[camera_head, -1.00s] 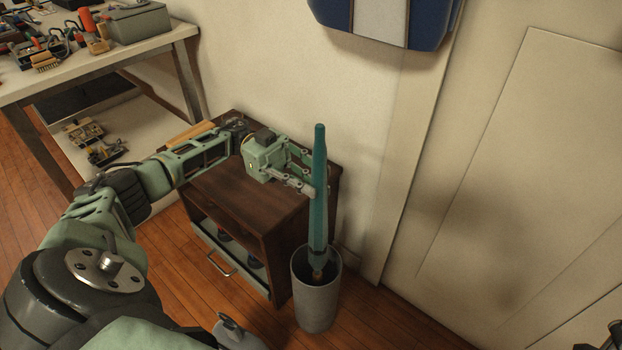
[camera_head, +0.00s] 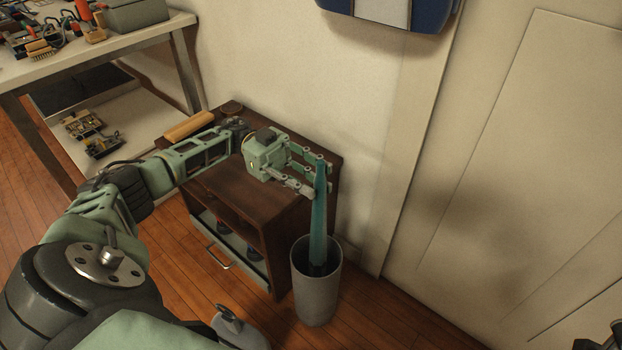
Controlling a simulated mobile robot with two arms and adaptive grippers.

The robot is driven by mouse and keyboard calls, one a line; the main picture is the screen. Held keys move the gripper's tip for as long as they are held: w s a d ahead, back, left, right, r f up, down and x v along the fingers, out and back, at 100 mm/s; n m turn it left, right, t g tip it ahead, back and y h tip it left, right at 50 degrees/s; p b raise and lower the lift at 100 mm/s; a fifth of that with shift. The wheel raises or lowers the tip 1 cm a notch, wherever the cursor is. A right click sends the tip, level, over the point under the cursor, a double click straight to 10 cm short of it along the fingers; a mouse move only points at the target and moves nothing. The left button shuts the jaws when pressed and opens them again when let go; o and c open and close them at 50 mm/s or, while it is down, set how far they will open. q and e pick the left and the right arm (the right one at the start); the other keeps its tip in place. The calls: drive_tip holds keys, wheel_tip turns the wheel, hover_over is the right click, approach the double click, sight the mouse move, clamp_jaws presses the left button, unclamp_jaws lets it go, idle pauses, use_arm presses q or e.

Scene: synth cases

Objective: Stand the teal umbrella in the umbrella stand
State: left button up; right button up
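The teal umbrella (camera_head: 319,225) stands nearly upright with its lower end inside the grey cylindrical umbrella stand (camera_head: 316,297). Its tip is hidden by the stand's wall. The stand is on the wood floor, just right of the dark wooden cabinet. My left gripper (camera_head: 322,178) is at the umbrella's upper end, well above the stand's rim. Its fingers are spread apart, on either side of the umbrella's top, and look open. Whether a finger still touches the umbrella I cannot tell.
The dark wooden cabinet (camera_head: 236,188) sits close under my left forearm, with a wooden roller-like piece (camera_head: 189,126) on top. A cluttered workbench (camera_head: 95,62) is at the back left. A blue and white box (camera_head: 385,12) hangs on the wall above. A pale door (camera_head: 530,150) fills the right.

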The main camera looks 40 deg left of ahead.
use_arm(q)
drive_tip(key=shift+o, duration=1)
drive_tip(key=shift+f, duration=0.1)
drive_tip(key=a, duration=0.7)
drive_tip(key=shift+w+a, duration=0.25)
drive_tip(key=shift+w, duration=0.1)
